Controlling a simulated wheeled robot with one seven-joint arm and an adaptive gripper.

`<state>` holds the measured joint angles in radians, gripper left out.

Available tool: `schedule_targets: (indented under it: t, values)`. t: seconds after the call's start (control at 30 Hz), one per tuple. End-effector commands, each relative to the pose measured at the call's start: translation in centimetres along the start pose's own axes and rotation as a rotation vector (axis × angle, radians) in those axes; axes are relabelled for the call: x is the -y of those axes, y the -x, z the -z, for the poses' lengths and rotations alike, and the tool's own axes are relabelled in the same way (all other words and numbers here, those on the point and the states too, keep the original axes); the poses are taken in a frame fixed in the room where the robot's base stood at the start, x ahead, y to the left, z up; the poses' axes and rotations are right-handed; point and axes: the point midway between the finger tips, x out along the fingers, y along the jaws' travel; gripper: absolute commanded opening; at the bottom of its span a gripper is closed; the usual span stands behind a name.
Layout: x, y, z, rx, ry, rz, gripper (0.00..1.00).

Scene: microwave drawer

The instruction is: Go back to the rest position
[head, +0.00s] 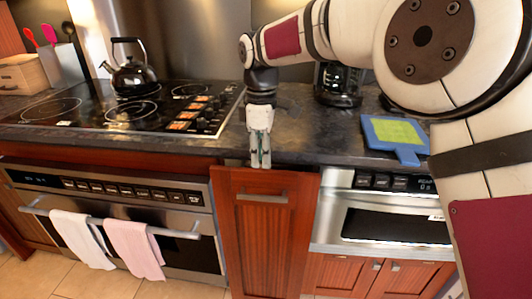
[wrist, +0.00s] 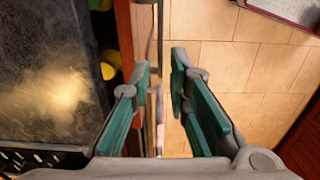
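My gripper (head: 260,164) points down in front of the counter edge, above the top of a red-brown wooden front (head: 262,235) with a bar handle (head: 263,196). In the wrist view its two green-padded fingers (wrist: 161,63) stand apart with a gap between them, and no object shows held there. The wooden front's edge (wrist: 124,35) is seen from above, left of the fingers. Between it and the dark counter is an opening with yellow things inside, so it appears pulled out. The steel microwave (head: 385,222) is at the right, its front seemingly shut.
The dark counter (head: 310,140) holds a kettle (head: 133,76) on the cooktop (head: 120,108), a coffee maker (head: 338,85) and a blue-and-green board (head: 396,136). The oven (head: 187,237) with two towels is at the left. Tiled floor (wrist: 235,60) is open in front.

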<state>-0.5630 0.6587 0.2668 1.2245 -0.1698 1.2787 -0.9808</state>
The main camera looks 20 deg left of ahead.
Motion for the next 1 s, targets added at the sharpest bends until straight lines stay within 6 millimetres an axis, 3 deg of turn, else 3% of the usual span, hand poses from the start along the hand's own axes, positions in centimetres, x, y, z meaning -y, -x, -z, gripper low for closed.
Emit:
schedule_targets:
  t: [0.17, 0.27, 0.47, 0.7, 1.0]
  values:
    - [0.0, 0.1, -0.2, 0.001, -0.004, -0.001, 0.17]
    - [0.4, 1.1, -1.4, 0.005, -0.04, -0.008, 0.17]
    - [3.3, 5.8, -8.2, 0.026, -0.251, -0.04, 0.17]
    - [10.2, 10.3, -17.5, 0.04, -0.596, -0.08, 0.17]
    - [21.5, 12.2, -26.4, 0.024, -1.045, -0.117, 0.17]
